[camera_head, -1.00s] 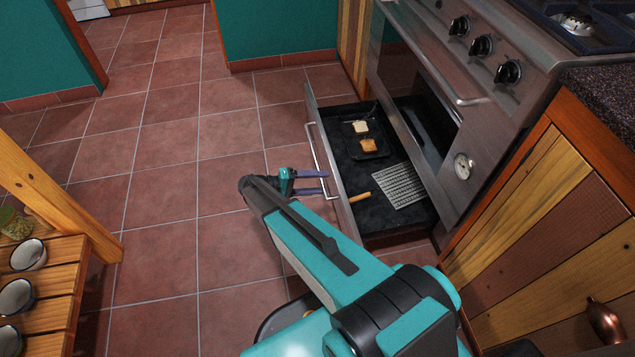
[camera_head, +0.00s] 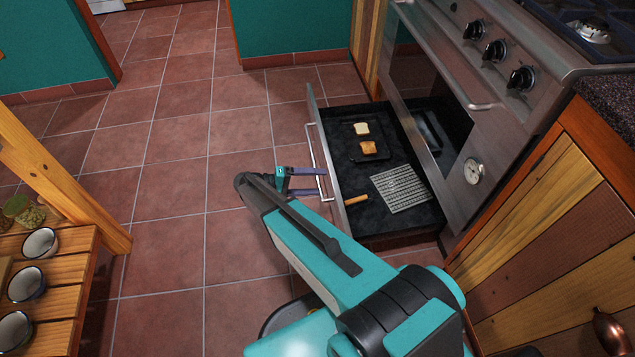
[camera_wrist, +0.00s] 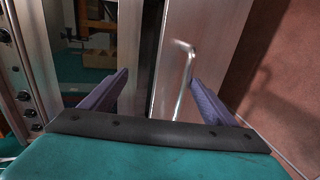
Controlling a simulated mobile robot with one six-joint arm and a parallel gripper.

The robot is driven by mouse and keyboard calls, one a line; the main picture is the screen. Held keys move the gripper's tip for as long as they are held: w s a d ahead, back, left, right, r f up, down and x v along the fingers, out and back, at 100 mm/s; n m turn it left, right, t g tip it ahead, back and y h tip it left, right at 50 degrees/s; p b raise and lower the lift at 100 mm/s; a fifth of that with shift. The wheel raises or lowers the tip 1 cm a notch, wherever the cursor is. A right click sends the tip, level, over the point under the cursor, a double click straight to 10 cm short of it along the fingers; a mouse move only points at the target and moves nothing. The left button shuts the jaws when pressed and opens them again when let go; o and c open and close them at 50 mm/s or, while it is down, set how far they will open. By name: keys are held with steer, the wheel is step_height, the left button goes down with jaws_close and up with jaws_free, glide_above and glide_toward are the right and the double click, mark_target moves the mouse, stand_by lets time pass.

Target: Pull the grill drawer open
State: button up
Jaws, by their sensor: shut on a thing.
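The grill drawer (camera_head: 382,226) stands pulled out at the bottom of the stove, in the head view. It holds a dark pan with two bread slices (camera_head: 362,129) and a wire rack (camera_head: 402,188). Its bar handle (camera_head: 314,150) runs along the front face. In the wrist view the handle (camera_wrist: 183,85) lies between the fingers (camera_wrist: 160,95), close to the right one. The exact finger contact is hard to see.
The stove (camera_head: 450,110) with its knobs stands behind the drawer. A wooden cabinet (camera_head: 560,220) is at the right. A wooden shelf (camera_head: 62,290) with several bowls stands at the left. Tiled floor (camera_head: 160,200) is free between shelf and drawer.

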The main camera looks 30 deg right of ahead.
steer(key=shift+o, duration=1)
steer(key=shift+r+v, duration=0.2)
steer(key=shift+v, duration=0.75)
steer(key=shift+r+v, duration=0.2)
steer(key=shift+v, duration=0.8)
steer(key=shift+w+a+r+p, duration=0.1)
steer(key=shift+a+p, duration=0.05)
steer(key=shift+p, duration=0.15)
steer(key=c, duration=1.3)
steer(key=f+p+v, duration=0.1)
steer(key=v, duration=0.5)
steer(key=shift+a+r, duration=0.25)
steer(key=shift+a, duration=0.25)
steer(key=shift+w, duration=0.15)
steer(key=shift+r, duration=0.1)
